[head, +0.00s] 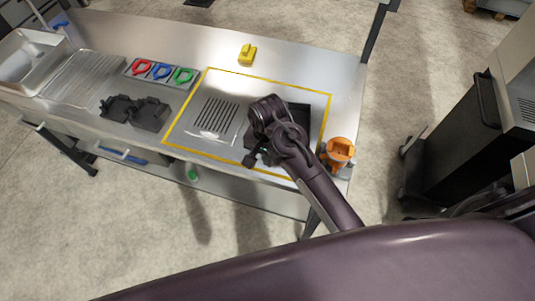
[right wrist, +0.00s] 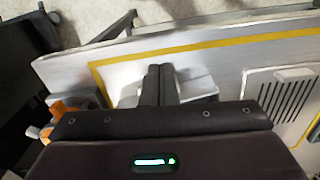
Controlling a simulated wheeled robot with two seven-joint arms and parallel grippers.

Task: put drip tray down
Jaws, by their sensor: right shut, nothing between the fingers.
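A pale plate with a row of dark slots (head: 215,115), which looks like the drip tray, lies flat inside the yellow outline (head: 268,80) on the metal bench. It also shows at the right of the right wrist view (right wrist: 290,95), apart from my fingers. My right gripper (head: 252,158) is over the outlined area, just right of the slotted plate. In the right wrist view its fingers (right wrist: 158,85) are together and empty. My arm hides part of the outlined area. My left gripper is not in view.
An orange holder (head: 338,152) stands at the bench's right end. A yellow object (head: 247,54) is near the back edge. Red, blue and green rings (head: 161,71), black fixtures (head: 135,112) and a sink (head: 28,62) are to the left. A dark cabinet (head: 465,130) stands right.

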